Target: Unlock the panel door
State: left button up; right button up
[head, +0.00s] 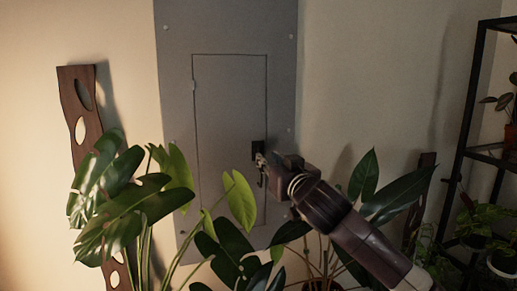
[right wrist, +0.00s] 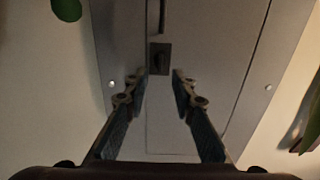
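The grey panel door (head: 228,125) is closed in its larger grey panel on the wall. A small black lock (head: 257,148) sits at the right edge of the door. My right gripper (head: 262,168) is at the lock, partly overlapping it in the head view. In the right wrist view, my right gripper (right wrist: 161,75) is open, and the dark lock (right wrist: 160,58) appears between and just beyond its two fingertips. I see no clear contact. Nothing is in the gripper. The left gripper is not in view.
Large-leaved plants (head: 115,195) stand in front of the panel at lower left, with more leaves (head: 380,190) around my right arm. A wooden strip (head: 80,110) with holes is left of the panel. A black shelf (head: 470,110) with plants stands at right.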

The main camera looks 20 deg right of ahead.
aim_at(260, 151)
jog(key=w+p, duration=0.1)
jog(key=w, duration=0.3)
jog(key=shift+a+r, duration=0.1)
jog(key=shift+r, duration=0.05)
jog(key=shift+w+p, duration=0.4)
jog(key=shift+w, duration=0.55)
jog(key=shift+w+f, duration=0.1)
jog(key=shift+f, duration=0.1)
jog(key=shift+c, duration=0.8)
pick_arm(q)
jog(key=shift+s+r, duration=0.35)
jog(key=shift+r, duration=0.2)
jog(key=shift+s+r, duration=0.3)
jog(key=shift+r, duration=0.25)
pick_arm(e)
grip_shut()
